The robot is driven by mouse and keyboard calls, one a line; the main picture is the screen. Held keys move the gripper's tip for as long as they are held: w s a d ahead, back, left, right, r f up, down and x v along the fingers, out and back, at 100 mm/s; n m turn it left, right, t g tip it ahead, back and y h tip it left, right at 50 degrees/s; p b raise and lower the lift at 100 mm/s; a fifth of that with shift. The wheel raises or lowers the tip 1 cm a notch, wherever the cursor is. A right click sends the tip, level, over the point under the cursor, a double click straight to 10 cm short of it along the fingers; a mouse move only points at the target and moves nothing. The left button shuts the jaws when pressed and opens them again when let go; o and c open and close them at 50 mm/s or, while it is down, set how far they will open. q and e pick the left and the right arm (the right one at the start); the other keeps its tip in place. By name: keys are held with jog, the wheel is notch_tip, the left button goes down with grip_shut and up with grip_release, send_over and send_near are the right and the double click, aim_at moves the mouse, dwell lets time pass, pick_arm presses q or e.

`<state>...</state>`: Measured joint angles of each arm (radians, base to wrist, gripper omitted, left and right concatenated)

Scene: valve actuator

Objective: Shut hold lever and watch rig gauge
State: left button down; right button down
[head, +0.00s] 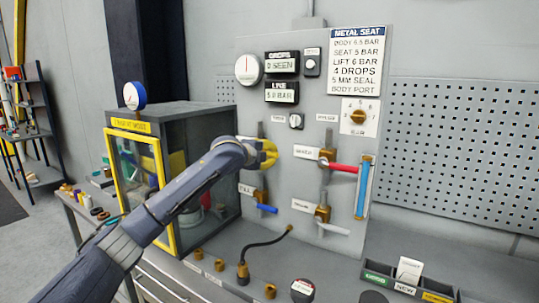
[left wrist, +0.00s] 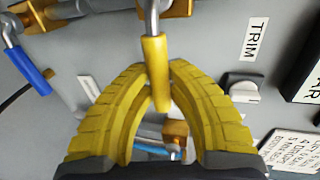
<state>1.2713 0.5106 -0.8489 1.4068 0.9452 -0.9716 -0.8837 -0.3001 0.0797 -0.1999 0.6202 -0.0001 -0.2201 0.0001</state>
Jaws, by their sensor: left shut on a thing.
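My left gripper (head: 268,153), with yellow fingers, is at the upper left valve of the grey panel. In the left wrist view my gripper (left wrist: 158,72) is shut on a yellow lever handle (left wrist: 156,88), which hangs from a metal stem between the fingers. In the head view the gripper hides this lever and its label, so I cannot read whether it is the hold lever. A round white gauge (head: 248,69) is on the panel's upper left. Another round gauge (head: 134,95) with a blue rim stands on the yellow-framed cabinet. I cannot tell which is the rig gauge.
A red lever (head: 343,168), a blue lever (head: 266,209) and a white lever (head: 333,228) are close by on the panel. The yellow-framed cabinet (head: 190,113) stands left of the gripper. A black hose (head: 266,243) and small fittings are on the bench below.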

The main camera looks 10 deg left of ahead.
pick_arm(q)
jog(key=shift+f, duration=0.15)
jog(key=c, duration=1.3)
grip_release()
jog(key=shift+s, duration=0.1)
jog(key=v, duration=1.2)
